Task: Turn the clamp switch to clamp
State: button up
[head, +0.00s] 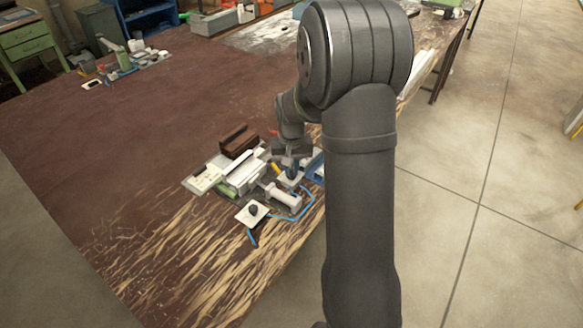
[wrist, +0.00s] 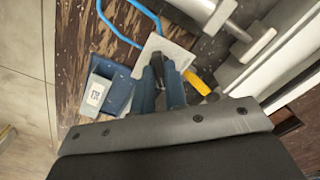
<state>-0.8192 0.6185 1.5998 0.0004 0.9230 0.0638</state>
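My gripper (wrist: 158,74) points down over a small pale grey plate (wrist: 172,50) in the wrist view. Its two dark blue fingers stand apart with a narrow gap. A yellow lever (wrist: 198,83) sticks out beside the right finger, and its inner end is hidden. The lever also shows in the head view (head: 276,168), just left of my gripper (head: 292,172). I cannot tell whether the fingers touch the lever. A black knob (head: 253,210) stands on a separate white plate (head: 243,217) nearer the front. No label shows which one is the clamp switch.
A grey clamp cylinder (head: 283,196) lies beside the lever, with a light profile (head: 243,174) to its left. A blue hose (head: 311,201) curves around the cylinder. A labelled blue block (wrist: 107,90) stands close to the left finger.

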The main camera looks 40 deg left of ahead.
aim_at(291, 172)
grip_shut()
jog(key=shift+m, duration=1.4)
jog(key=o, duration=0.7)
grip_release()
jog(key=shift+c, duration=0.2)
notch_tip(291, 172, up, 18)
jog(key=shift+f, duration=0.25)
jog(key=shift+f, duration=0.1)
